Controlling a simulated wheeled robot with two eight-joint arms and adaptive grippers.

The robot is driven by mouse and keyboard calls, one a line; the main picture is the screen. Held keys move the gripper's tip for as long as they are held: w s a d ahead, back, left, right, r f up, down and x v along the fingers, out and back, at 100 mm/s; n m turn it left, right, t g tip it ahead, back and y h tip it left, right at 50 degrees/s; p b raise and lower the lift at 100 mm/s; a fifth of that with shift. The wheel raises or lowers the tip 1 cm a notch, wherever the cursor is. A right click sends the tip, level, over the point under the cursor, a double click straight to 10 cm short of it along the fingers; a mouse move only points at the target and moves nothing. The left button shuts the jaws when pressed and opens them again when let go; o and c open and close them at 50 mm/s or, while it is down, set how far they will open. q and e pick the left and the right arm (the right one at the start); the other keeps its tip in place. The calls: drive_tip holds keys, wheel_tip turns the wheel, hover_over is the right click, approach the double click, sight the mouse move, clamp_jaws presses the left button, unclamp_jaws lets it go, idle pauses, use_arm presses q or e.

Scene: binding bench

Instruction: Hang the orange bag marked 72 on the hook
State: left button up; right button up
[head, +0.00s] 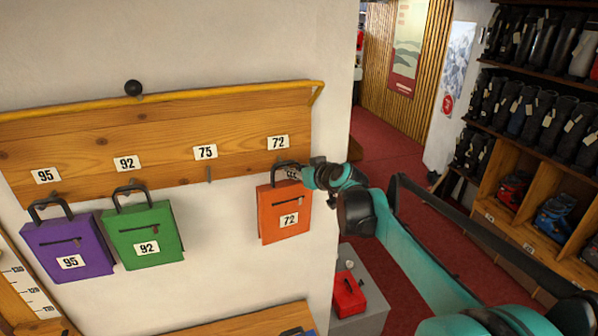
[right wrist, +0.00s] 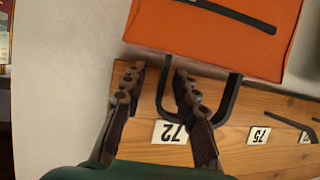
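The orange bag marked 72 (head: 270,222) is upright against the wall below the board's 72 label (head: 278,142). Its black handle is up at the board's lower edge. My right gripper (head: 296,172) is at the handle. In the right wrist view its fingers (right wrist: 154,88) are spread apart, with one leg of the handle (right wrist: 163,92) between them. The orange bag (right wrist: 205,35) fills the top of that view. The hook under the 72 label is hidden, so I cannot tell whether the handle rests on it. My left gripper is not in view.
The purple bag 95 (head: 70,250) and green bag 92 (head: 144,238) hang on the wooden board (head: 165,135). The hook under 75 (head: 209,174) is empty. A red box (head: 349,296) sits on a grey stand (head: 372,315). Boot shelves (head: 500,140) are at right.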

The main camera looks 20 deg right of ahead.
drive_tip(key=shift+s, duration=0.1)
drive_tip(key=v, duration=1.2)
